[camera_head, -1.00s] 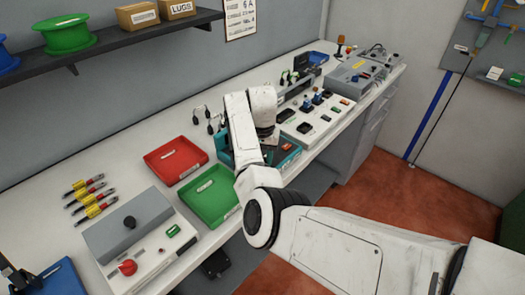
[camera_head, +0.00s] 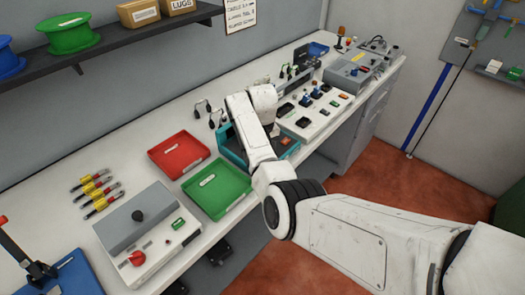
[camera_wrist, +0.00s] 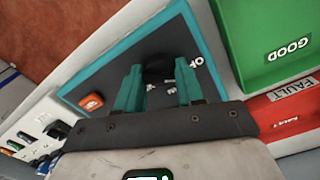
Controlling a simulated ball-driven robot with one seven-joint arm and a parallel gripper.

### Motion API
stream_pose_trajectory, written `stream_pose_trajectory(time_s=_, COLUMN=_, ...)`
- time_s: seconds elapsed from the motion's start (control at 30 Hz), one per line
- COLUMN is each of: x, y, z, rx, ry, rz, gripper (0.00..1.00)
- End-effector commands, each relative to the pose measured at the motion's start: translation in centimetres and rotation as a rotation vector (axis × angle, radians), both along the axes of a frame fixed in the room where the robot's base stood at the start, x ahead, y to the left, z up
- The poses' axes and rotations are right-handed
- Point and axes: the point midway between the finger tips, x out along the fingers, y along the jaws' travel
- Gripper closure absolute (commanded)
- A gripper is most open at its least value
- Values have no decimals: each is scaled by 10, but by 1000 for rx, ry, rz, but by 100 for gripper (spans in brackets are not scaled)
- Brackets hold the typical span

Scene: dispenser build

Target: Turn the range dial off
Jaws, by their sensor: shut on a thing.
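The tester, a dark panel with a teal border (camera_wrist: 105,75), fills the middle of the wrist view. The range dial, a round black knob (camera_wrist: 158,66), stands on it, partly hidden by my fingers. My gripper (camera_wrist: 158,80) has its two teal fingers on either side of the dial and is shut on it. White lettering, partly readable as "OF", shows just right of the fingers. The dial's pointer cannot be made out. In the head view, the teal tester (camera_head: 230,150) is mostly behind my arm, and the dial and fingertips are hidden.
An orange switch (camera_wrist: 91,101) sits on the panel. A green tray (camera_head: 217,188) labelled GOOD and a red tray (camera_head: 178,155) labelled FAULT lie beside the tester. A white panel with switches (camera_head: 315,113) stands on its other side. A grey box (camera_head: 150,235) is front left.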

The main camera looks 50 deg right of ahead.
Motion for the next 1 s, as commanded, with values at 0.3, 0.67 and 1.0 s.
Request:
stream_pose_trajectory(time_s=0.3, x=1, y=0, z=1, rx=-1, ry=-3, rz=13, gripper=93)
stream_pose_trajectory(time_s=0.67, x=1, y=0, z=1, rx=-1, ry=-3, rz=11, gripper=43)
stream_pose_trajectory(time_s=1.0, x=1, y=0, z=3, rx=-1, ry=-2, rz=10, gripper=38)
